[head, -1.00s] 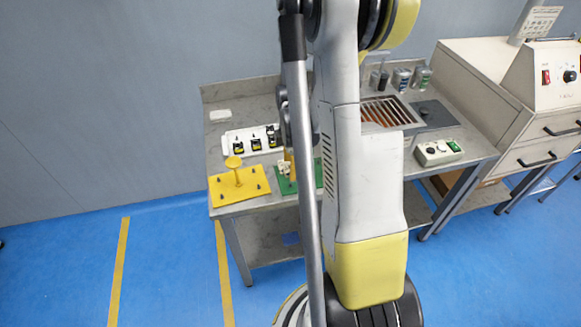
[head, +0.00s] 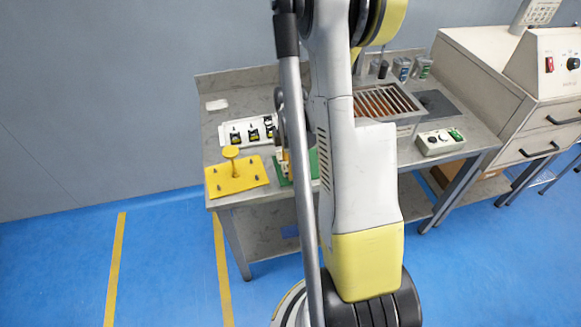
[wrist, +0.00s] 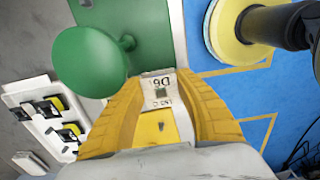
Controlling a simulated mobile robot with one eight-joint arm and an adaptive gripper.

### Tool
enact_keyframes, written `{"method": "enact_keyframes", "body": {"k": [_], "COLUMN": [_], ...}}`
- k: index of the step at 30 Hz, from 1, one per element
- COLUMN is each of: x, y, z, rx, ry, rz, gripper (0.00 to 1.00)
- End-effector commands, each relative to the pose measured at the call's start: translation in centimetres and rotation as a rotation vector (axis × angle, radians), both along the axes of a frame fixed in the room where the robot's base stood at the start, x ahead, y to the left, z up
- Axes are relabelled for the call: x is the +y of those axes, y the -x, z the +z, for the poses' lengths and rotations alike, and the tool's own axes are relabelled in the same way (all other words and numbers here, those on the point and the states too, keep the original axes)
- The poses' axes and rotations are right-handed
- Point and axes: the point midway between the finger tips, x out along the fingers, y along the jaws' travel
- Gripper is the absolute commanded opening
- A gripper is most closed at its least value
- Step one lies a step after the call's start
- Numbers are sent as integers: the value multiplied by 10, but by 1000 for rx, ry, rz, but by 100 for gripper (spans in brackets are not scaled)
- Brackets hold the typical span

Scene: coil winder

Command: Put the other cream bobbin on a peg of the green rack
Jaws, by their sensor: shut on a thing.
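My gripper (wrist: 162,76) shows in the wrist view with its two yellow fingers closed on a small cream bobbin (wrist: 158,92) with a dark printed label. The green rack (wrist: 150,22) lies beyond the fingertips, with its round green knob (wrist: 92,62) to the left of the held piece. I cannot tell whether the bobbin touches the rack or a peg. In the head view the green rack (head: 283,180) is partly hidden behind my arm. A small cream patch shows over it, too small to make out.
A yellow rack (head: 250,183) with a yellow knob and small dark pegs stands left of the green one. Behind is a white tray (head: 226,143) with several black-and-yellow pieces. A slatted metal box (head: 405,118) and a control box (head: 440,142) stand right on the table.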

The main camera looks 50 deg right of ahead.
Motion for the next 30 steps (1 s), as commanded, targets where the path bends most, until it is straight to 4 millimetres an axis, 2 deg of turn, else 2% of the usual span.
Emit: {"method": "enact_keyframes", "body": {"k": [26, 27, 28, 29, 30], "x": [0, 0, 0, 0, 0], "y": [0, 0, 0, 0, 0], "z": [-23, -22, -22, -22, -22], "rx": [0, 0, 0, 0, 0], "ry": [0, 0, 0, 0, 0], "rz": [0, 0, 0, 0, 0], "gripper": [7, 47, 56, 60, 60]}}
